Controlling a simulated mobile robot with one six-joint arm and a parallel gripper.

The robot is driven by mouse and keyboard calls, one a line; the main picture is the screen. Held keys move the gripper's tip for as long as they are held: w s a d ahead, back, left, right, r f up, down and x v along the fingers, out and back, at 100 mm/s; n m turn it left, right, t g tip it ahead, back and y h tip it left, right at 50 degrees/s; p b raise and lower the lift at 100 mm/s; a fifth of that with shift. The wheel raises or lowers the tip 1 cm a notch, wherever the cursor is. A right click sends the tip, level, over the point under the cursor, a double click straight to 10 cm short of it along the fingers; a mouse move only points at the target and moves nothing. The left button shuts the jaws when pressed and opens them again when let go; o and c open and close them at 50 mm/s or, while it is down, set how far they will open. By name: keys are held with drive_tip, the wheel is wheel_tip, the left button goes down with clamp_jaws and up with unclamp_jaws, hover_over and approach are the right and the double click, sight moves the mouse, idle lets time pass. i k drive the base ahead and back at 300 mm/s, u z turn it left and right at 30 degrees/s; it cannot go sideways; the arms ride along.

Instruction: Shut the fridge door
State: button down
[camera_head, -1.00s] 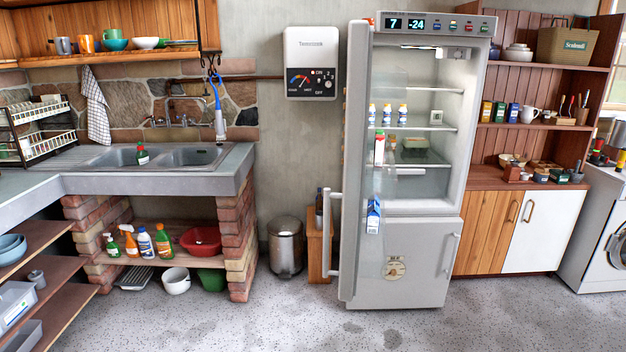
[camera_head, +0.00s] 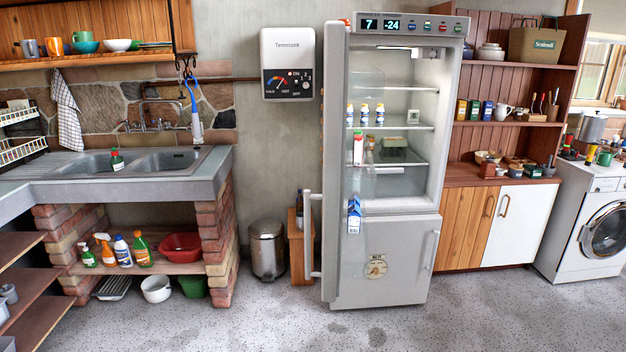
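The fridge (camera_head: 385,262) is a tall grey unit at the centre, with a display on top. Its upper door (camera_head: 335,170) stands open, swung out towards me on the left side and seen nearly edge-on. A long pale vertical handle (camera_head: 308,235) shows at the door's left. Bottles and a blue-and-white carton (camera_head: 354,215) appear along the door's inner side. Inside are lit shelves (camera_head: 400,127) with small bottles and a green box. The lower door (camera_head: 405,255) looks shut, with a round sticker on it. My gripper is not in view.
Speckled grey floor (camera_head: 300,330) in front of the fridge is clear. A steel bin (camera_head: 267,250) and a small wooden stand (camera_head: 300,250) are left of the door. A brick-based sink counter (camera_head: 120,190) is further left, a wooden cabinet (camera_head: 470,225) and washing machine (camera_head: 590,235) to the right.

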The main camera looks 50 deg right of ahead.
sight(336, 83)
drive_tip(key=i, duration=0.95)
drive_tip(key=u, duration=0.05)
